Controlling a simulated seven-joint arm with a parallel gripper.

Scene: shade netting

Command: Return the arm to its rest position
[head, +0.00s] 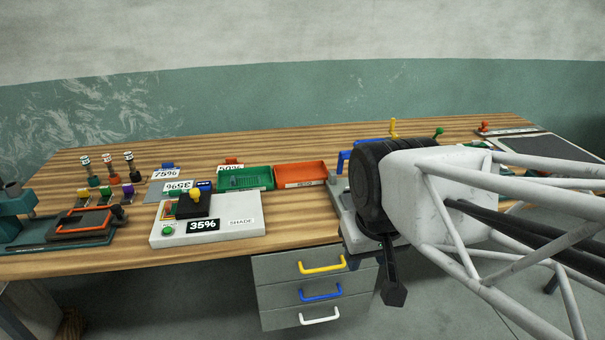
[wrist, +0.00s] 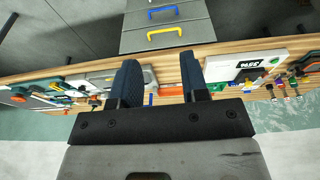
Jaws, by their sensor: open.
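My gripper (wrist: 160,82) shows in the wrist view with its two dark fingers spread apart and nothing between them. In the head view my white arm reaches in from the right, and a dark finger (head: 393,285) hangs below the wrist in front of the bench's front edge. The gripper is clear of the bench (head: 290,227) and touches nothing that I can see. My arm hides part of the bench's right side.
A white device (head: 240,232) reading 35%, a green tray (head: 262,184) and a red tray (head: 318,180) stand on the bench. Drawers (head: 275,298) with yellow, blue and white handles hang below. A dark panel (head: 555,147) lies at the far right. Open floor lies in front.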

